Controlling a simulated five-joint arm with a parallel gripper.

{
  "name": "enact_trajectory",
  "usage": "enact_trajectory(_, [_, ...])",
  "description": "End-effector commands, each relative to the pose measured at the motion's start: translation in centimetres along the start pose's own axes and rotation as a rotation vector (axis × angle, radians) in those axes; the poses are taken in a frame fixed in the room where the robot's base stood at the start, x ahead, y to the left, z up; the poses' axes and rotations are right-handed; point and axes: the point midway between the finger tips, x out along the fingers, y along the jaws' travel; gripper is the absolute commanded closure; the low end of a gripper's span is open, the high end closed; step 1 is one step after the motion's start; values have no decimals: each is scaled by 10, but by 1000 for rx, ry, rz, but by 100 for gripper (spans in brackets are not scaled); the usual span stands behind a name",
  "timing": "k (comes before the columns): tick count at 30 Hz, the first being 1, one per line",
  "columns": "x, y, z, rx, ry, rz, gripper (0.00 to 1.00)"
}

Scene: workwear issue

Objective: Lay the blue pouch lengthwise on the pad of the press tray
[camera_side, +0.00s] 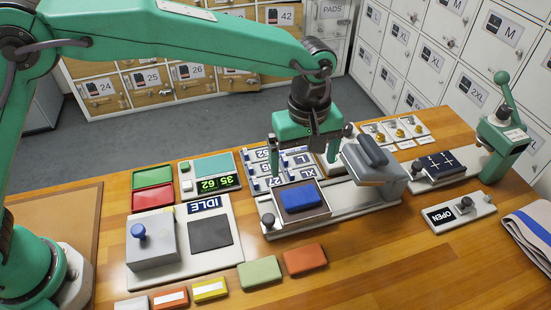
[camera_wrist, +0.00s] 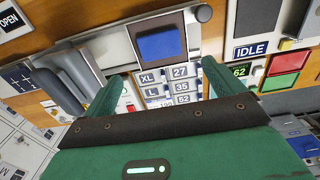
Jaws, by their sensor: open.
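The blue pouch (camera_side: 302,197) lies flat on the dark pad of the press tray (camera_side: 300,219), inside the pad's edges. Its long side runs roughly along the press rail. The pouch also shows in the wrist view (camera_wrist: 160,46), with the tray (camera_wrist: 131,32) around it. My gripper (camera_side: 308,155) is open and empty, above and behind the tray over the size-label board. In the wrist view my gripper's two fingers (camera_wrist: 165,72) stand apart, with the labels between them and the pouch beyond, clear of both.
The grey press head (camera_side: 375,165) stands just right of the tray. A box with a blue knob (camera_side: 153,250) and an IDLE plate are at left. Green (camera_side: 260,272) and orange (camera_side: 305,259) pieces lie in front. A lever stand (camera_side: 503,145) and folded cloth are at right.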

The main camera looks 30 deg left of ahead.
Motion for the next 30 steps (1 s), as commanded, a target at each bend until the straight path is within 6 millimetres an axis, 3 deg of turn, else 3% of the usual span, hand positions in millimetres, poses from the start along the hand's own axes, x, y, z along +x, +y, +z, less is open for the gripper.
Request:
enact_trajectory(7, [-18, 0, 0, 0, 0, 0, 6])
enact_trajectory(30, [-26, -4, -6, 9, 1, 8, 6])
